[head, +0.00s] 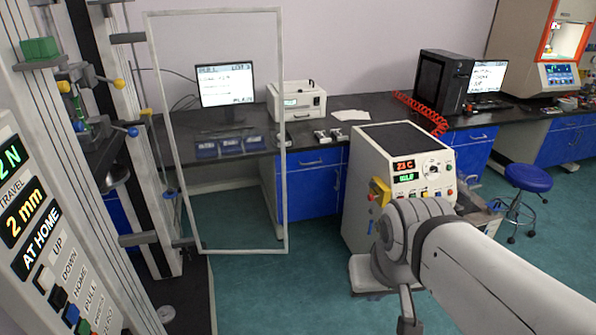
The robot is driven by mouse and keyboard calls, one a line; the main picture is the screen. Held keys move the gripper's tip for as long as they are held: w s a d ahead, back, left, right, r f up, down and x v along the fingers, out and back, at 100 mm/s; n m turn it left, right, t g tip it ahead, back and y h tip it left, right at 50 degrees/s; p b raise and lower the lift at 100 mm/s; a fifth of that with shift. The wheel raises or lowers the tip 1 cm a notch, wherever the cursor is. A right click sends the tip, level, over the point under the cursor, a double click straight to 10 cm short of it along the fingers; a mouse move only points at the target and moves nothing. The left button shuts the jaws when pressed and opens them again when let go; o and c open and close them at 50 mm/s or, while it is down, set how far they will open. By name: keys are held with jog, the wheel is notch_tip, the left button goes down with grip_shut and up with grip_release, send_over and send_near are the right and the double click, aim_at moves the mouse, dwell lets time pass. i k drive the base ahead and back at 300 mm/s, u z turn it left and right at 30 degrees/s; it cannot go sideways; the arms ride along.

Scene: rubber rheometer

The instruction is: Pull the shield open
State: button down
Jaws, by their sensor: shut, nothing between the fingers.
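The shield (283,130) is a clear panel in a thin grey frame, left of centre in the head view. It stands upright, out to the right of the tall testing machine (130,110), and the bench shows through it. Brackets (137,239) on the machine's right column reach toward its left edge. The panel does not cover the space between the machine's columns from here. No handle can be made out on it. My arm comes in from the lower right and bends down near the grey cabinet, well apart from the shield.
A grey instrument cabinet (365,165) stands right of the shield. A black bench (330,137) with a monitor (226,86) and a white box (297,100) runs behind. A blue stool (527,177) is at the right. Green floor (315,240) is clear between shield and cabinet.

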aim_at(145, 15)
jog(key=z, duration=0.05)
jog(key=i, duration=1)
jog(key=z, duration=0.05)
